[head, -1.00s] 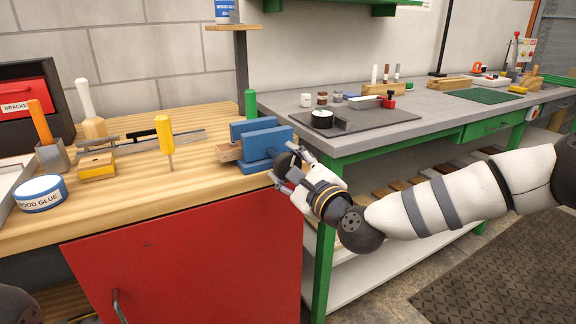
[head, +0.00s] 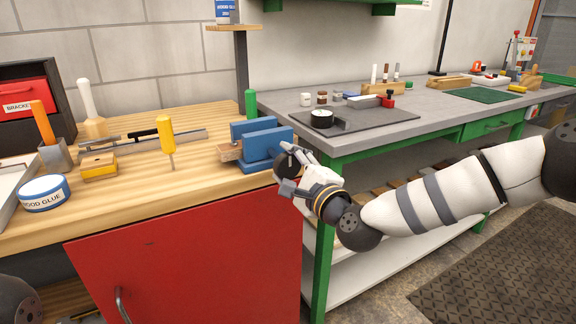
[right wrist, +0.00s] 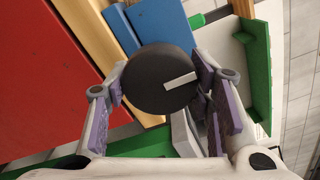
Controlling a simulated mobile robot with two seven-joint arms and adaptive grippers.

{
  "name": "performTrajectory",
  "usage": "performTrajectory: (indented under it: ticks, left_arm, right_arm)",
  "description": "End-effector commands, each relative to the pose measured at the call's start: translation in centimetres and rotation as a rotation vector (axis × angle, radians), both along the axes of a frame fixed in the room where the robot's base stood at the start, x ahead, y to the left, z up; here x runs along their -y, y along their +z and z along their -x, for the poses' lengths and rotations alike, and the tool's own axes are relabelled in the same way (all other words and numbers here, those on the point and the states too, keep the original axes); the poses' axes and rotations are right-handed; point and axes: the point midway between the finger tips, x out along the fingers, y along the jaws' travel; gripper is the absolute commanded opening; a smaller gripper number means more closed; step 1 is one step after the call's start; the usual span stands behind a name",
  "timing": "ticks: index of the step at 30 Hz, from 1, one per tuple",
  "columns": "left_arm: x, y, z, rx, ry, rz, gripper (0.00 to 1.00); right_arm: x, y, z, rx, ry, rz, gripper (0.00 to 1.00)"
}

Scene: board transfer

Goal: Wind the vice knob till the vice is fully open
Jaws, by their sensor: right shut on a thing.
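The blue vice (head: 268,143) sits at the right front corner of the wooden bench, with a wooden piece (head: 229,152) at its left side. How far its jaws stand apart is hard to tell. Its round black knob (right wrist: 158,78) carries a pale line, which in the right wrist view slants slightly up to the right. My right gripper (head: 290,172) is at the knob, shut on it, with purple-padded fingers on either side of it in the right wrist view (right wrist: 162,85). In the head view the gripper partly hides the knob. My left gripper is not in view.
A yellow-handled tool (head: 165,138) stands upright left of the vice. A glue tin (head: 43,195) is at the bench's left. A grey workbench (head: 440,112) with a dark mat stands at the right. A red cabinet front (head: 190,260) lies below the vice.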

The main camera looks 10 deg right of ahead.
Motion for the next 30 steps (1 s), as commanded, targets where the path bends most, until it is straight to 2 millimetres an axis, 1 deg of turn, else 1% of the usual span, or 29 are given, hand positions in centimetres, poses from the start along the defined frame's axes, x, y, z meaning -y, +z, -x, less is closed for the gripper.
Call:
performTrajectory:
  ticks: [5,6,8,9,17,20,23,27,30]
  left_arm:
    - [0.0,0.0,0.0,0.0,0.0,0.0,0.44]
    - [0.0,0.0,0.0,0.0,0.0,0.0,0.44]
    - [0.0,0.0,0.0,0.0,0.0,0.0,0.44]
    - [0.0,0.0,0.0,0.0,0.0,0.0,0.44]
    - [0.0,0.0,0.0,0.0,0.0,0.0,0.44]
    - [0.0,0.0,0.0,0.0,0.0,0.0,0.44]
    - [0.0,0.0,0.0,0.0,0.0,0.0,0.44]
    - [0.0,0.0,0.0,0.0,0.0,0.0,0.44]
    - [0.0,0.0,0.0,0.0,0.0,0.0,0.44]
  right_arm:
    - [0.1,-0.1,0.0,-0.001,-0.001,0.002,0.2]
    - [0.1,-0.1,0.0,-0.001,-0.001,0.002,0.53]
    - [0.1,-0.1,0.0,0.0,-0.002,0.002,0.66]
    - [0.1,-0.1,0.0,0.0,-0.001,0.002,0.69]
    - [0.0,0.0,0.0,0.0,-0.001,0.0,0.69]
    - [0.3,0.0,0.9,-0.002,0.0,-0.002,0.69]
    - [1.0,-0.1,3.2,-0.004,-0.001,-0.003,0.69]
    - [2.1,-0.1,7.0,-0.004,-0.001,-0.003,0.69]
    - [2.7,0.0,9.2,-0.002,-0.002,-0.003,0.69]
